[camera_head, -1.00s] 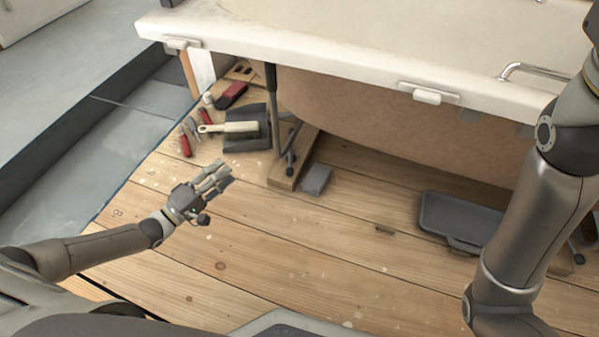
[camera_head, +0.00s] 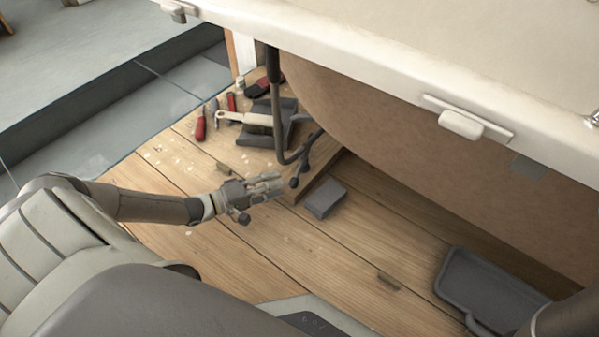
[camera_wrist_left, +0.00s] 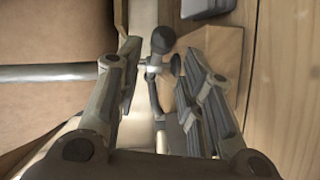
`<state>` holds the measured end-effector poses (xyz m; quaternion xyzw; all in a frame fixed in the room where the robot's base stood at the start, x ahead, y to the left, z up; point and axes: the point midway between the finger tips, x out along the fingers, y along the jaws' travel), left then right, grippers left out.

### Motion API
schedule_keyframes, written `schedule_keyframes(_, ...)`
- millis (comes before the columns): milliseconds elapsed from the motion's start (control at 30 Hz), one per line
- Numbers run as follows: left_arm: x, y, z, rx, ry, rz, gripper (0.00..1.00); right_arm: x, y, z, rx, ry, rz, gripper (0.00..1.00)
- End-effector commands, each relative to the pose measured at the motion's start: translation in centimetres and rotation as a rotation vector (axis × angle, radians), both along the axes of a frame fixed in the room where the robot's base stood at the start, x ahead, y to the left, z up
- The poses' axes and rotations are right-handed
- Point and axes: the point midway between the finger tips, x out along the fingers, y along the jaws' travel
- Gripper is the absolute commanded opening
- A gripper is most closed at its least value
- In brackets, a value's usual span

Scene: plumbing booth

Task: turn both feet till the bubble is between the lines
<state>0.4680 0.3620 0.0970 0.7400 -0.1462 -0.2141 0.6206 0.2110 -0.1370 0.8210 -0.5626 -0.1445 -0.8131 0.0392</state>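The bathtub (camera_head: 400,130) has a brown underside and a pale rim. A dark metal leg (camera_head: 276,110) runs down from it to a branching foot (camera_head: 300,168) beside a wooden block (camera_head: 318,180). My left gripper (camera_head: 275,184) is low over the floor, just left of that foot. In the left wrist view my left gripper (camera_wrist_left: 160,75) is open, with a dark round knob (camera_wrist_left: 163,41) and grey rod of the foot between or just beyond its fingers; contact is unclear. White blocks, perhaps levels, sit on the rim (camera_head: 460,123) (camera_head: 175,9); no bubble is readable. The other foot is hidden.
A grey box (camera_head: 325,198) lies right of the foot. A dark tray (camera_head: 485,290) lies at right.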

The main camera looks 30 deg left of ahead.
Motion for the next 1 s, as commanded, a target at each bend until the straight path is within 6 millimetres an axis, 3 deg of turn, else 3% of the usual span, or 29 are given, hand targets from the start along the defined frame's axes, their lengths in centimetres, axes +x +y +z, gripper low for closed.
schedule_keyframes(100,2.1,-1.2,-0.8,-0.004,-0.005,-0.001,0.35,0.0,0.0,-2.0,0.0,0.001,0.0,0.35)
schedule_keyframes(400,5.7,-3.1,-1.2,-0.001,-0.002,0.001,0.35,0.0,0.0,-4.3,0.0,0.001,0.0,0.35)
schedule_keyframes(867,6.5,-3.6,-1.0,-0.001,0.0,0.001,0.35,0.0,0.0,-4.6,-0.001,0.0,0.0,0.35)
schedule_keyframes(1000,6.5,-3.6,-1.0,-0.001,0.0,0.001,0.18,0.0,0.0,-4.6,-0.001,0.0,0.0,0.35)
